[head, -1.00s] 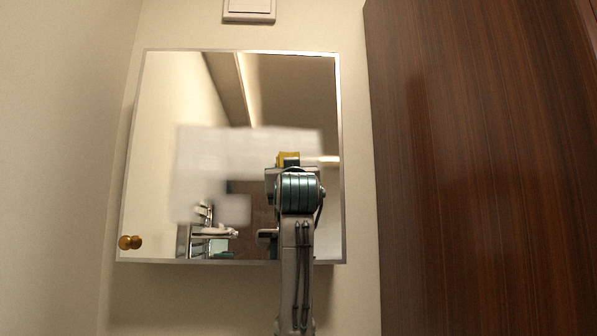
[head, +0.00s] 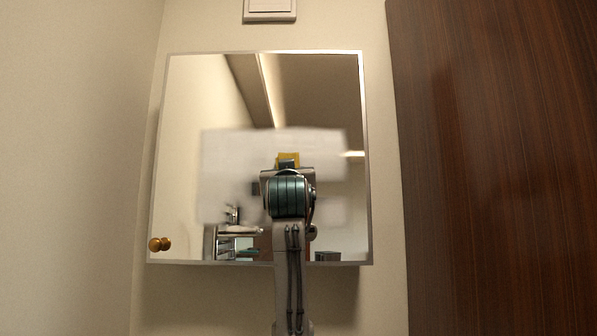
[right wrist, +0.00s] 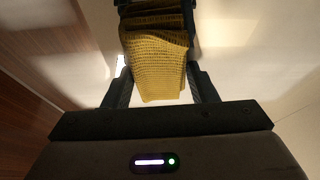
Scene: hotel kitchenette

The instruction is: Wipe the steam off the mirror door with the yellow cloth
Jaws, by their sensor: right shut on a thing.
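The mirror door (head: 315,90) has a thin metal frame and fills the middle of the head view. A pale, hazy patch of steam (head: 228,160) covers its central band, with uneven lower edges; the glass above is clear. The yellow cloth (head: 288,157) shows as a small block in front of this patch, and it hangs folded in the right wrist view (right wrist: 157,65). My right gripper (head: 288,164) is shut on the cloth. My forearm hides part of the patch and the lower mirror. I cannot tell whether the cloth touches the glass. My left gripper is not in view.
A round brass-coloured knob (head: 159,244) sticks out at the mirror's lower left corner. A dark wood panel (head: 490,170) stands close on the right, and a plain wall (head: 75,170) on the left. A white switch plate (head: 269,10) is above the mirror. The mirror reflects the room.

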